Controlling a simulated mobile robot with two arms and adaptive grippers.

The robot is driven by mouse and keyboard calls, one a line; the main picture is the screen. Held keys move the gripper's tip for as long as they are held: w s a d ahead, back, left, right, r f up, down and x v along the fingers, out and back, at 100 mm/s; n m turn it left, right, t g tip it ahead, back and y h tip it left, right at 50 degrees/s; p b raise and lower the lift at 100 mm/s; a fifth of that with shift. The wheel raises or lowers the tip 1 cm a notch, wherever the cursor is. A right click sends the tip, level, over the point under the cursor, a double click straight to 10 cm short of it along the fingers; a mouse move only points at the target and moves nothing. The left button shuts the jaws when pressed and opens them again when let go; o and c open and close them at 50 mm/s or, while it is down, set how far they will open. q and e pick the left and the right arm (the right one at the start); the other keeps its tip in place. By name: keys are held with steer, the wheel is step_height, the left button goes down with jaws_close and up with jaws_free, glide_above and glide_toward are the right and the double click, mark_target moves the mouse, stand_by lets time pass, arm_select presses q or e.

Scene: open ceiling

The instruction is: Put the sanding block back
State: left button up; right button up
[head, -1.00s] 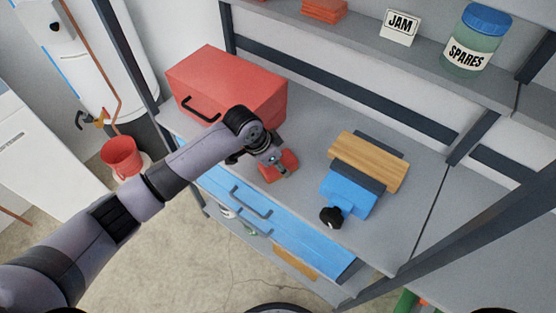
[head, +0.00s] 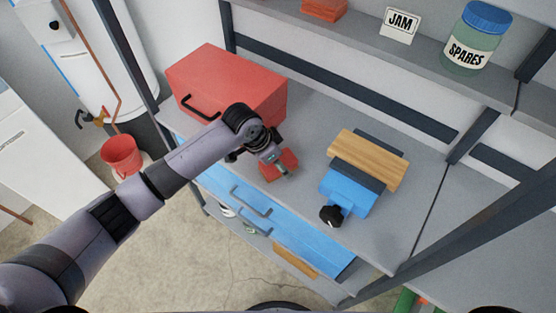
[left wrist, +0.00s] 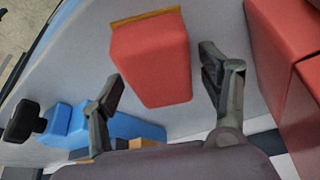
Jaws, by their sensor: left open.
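The sanding block, a red block with a thin tan layer along one side, lies on the grey bench top (head: 305,210) in front of the red toolbox. In the head view the sanding block (head: 291,161) is partly covered by my left gripper (head: 277,165). In the left wrist view the sanding block (left wrist: 150,62) shows between the two spread fingers of my left gripper (left wrist: 160,75). The fingers are open, with gaps between them and the block's sides. My right gripper is in neither view.
A red toolbox (head: 228,82) stands behind-left. A blue vise (head: 350,185) clamping a wooden board (head: 368,155) is to the right. Below the bench edge is a blue drawer (head: 285,232). The upper shelf holds red blocks (head: 324,10), a JAM sign (head: 400,25) and a SPARES jar (head: 474,40).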

arm_select(q)
steer(key=b+v, duration=0.1)
steer(key=v, duration=1)
steer(key=shift+r, duration=0.4)
steer(key=shift+a, duration=0.1)
stand_by(0.6)
